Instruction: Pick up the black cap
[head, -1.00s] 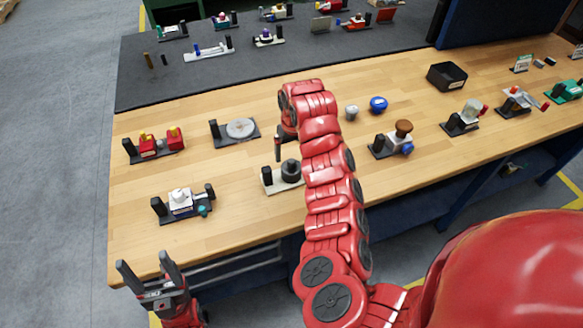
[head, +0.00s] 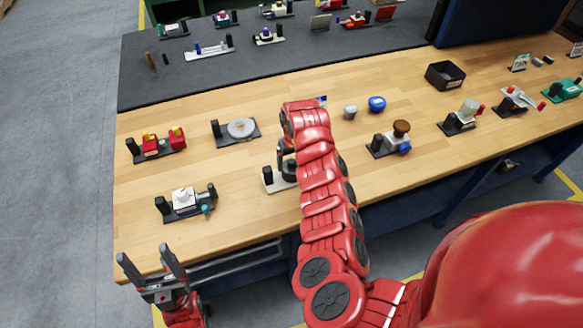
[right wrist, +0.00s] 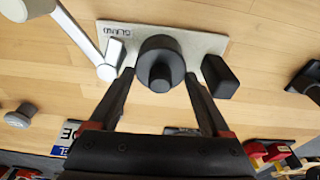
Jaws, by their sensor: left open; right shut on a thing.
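The black cap (right wrist: 162,57) is a round, stepped black piece on a pale plate (right wrist: 112,32) with a black block at one end. In the head view the cap (head: 289,171) is partly hidden by my right arm. My right gripper (right wrist: 158,76) has come down over it, with one finger on each side, and is shut on it. The cap still sits at the plate. My left gripper (head: 144,252) is open and empty, off the table's front left edge.
Near the cap stand a fixture with a white top (head: 184,199), a red fixture (head: 157,144) and a round grey disc on a plate (head: 240,129). A brown-knobbed fixture (head: 396,140) and a black tray (head: 445,75) are to the right. The table's front left is clear.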

